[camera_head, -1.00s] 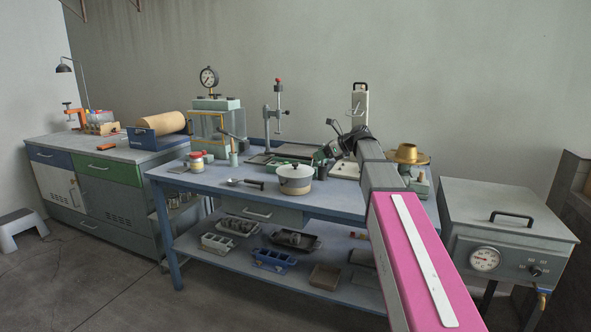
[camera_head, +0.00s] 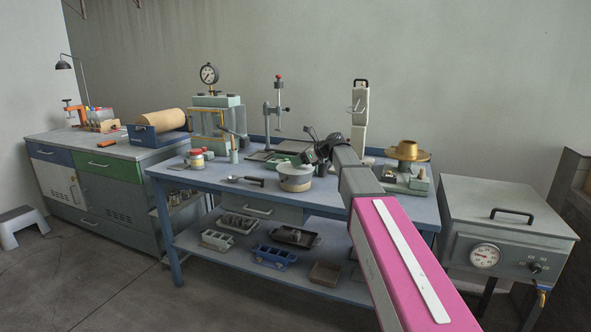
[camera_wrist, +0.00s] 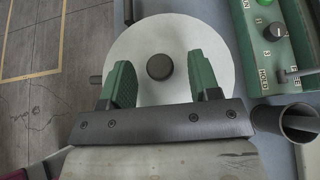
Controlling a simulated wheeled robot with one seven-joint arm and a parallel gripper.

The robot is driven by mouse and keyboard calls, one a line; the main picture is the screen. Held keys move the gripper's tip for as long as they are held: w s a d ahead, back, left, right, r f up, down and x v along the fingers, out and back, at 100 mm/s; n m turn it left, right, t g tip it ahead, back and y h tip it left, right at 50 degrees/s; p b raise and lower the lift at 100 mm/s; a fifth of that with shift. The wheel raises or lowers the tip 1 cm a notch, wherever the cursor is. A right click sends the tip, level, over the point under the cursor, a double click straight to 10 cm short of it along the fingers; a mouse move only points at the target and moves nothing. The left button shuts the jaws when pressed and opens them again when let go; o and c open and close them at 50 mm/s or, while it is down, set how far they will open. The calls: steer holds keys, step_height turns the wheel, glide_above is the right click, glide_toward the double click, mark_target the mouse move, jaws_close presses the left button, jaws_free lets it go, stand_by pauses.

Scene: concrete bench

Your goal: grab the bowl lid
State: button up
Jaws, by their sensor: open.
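The bowl lid (camera_wrist: 166,35) is a pale round disc with a dark round knob (camera_wrist: 160,67) at its middle. It sits on the bowl (camera_head: 295,184), a whitish pot with a tan lower part on the blue bench. My gripper (camera_wrist: 160,85) is open above the lid, its two green fingers apart on either side of the knob. I cannot tell whether the fingertips touch the lid. In the head view my gripper (camera_head: 306,156) is just over the pot and hides part of the lid.
A green control box (camera_wrist: 277,45) is close to the right of the lid in the wrist view, with a grey cup-like tube (camera_wrist: 299,122) nearby. A ladle (camera_head: 246,180) lies left of the pot. A brass piece (camera_head: 407,151) stands at the right.

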steer(key=shift+a, duration=0.1)
steer(key=c, duration=1)
steer(key=shift+r, duration=0.1)
